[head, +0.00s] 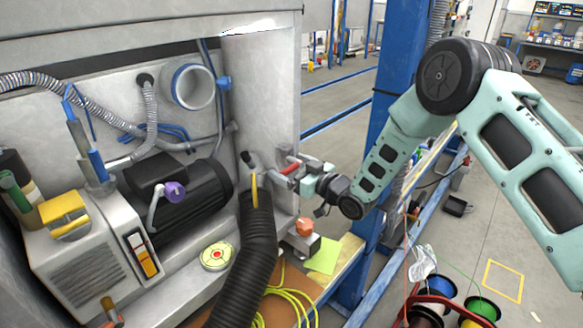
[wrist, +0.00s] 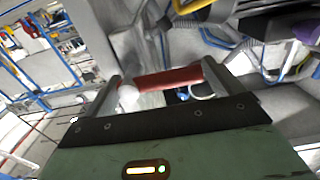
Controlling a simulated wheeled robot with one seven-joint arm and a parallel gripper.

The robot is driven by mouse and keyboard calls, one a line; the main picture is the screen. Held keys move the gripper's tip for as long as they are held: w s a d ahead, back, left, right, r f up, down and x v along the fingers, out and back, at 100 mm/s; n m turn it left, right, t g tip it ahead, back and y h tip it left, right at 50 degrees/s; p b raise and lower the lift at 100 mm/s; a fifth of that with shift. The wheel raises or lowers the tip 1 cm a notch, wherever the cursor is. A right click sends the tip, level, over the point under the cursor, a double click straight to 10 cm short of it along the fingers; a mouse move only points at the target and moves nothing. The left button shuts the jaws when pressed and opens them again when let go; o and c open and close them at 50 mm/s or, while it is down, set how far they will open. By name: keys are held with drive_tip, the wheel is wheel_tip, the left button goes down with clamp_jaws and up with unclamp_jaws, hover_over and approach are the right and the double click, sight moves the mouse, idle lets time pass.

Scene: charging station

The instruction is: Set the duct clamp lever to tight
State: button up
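A red bar-shaped grip (head: 291,168), which looks like the duct clamp lever, is by the right side panel of the cabinet, beside the top of the black ribbed duct hose (head: 247,245). My gripper (head: 287,167) reaches in from the right, its fingers around the red grip. In the wrist view the red grip (wrist: 168,79) lies crosswise between my two spread fingers (wrist: 162,82). Its right end comes close to the right finger; I cannot tell if they touch. A yellow strip (head: 254,188) stands at the hose top. The lever's pivot is hidden.
A black motor (head: 185,200) with a purple knob (head: 174,191) stands left of the hose. An orange knob (head: 305,226) on a small box sits below my gripper. A blue post (head: 392,95) stands behind my arm. Cable reels (head: 447,292) are on the floor, lower right.

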sight(298, 162)
drive_tip(key=c, duration=1.1)
drive_tip(key=shift+o, duration=0.2)
drive_tip(key=shift+r+m, duration=0.1)
drive_tip(key=shift+m, duration=0.2)
drive_tip(key=m, duration=0.1)
drive_tip(key=m+b, duration=0.1)
drive_tip(key=m, duration=0.1)
drive_tip(key=r+m, duration=0.1)
drive_tip(key=shift+w+d, duration=0.2)
drive_tip(key=shift+d, duration=0.05)
drive_tip(key=m, duration=0.3)
drive_tip(key=r+m+b, duration=0.1)
drive_tip(key=shift+w+d+m, duration=0.35)
drive_tip(key=shift+m, duration=0.05)
drive_tip(key=m, duration=0.3)
drive_tip(key=shift+w+d+r+m, duration=0.2)
drive_tip(key=shift+w+d+m, duration=0.1)
drive_tip(key=shift+m, duration=0.1)
drive_tip(key=m, duration=0.3)
drive_tip(key=w+m, duration=0.1)
drive_tip(key=shift+d+m, duration=0.3)
drive_tip(key=shift+d, duration=0.1)
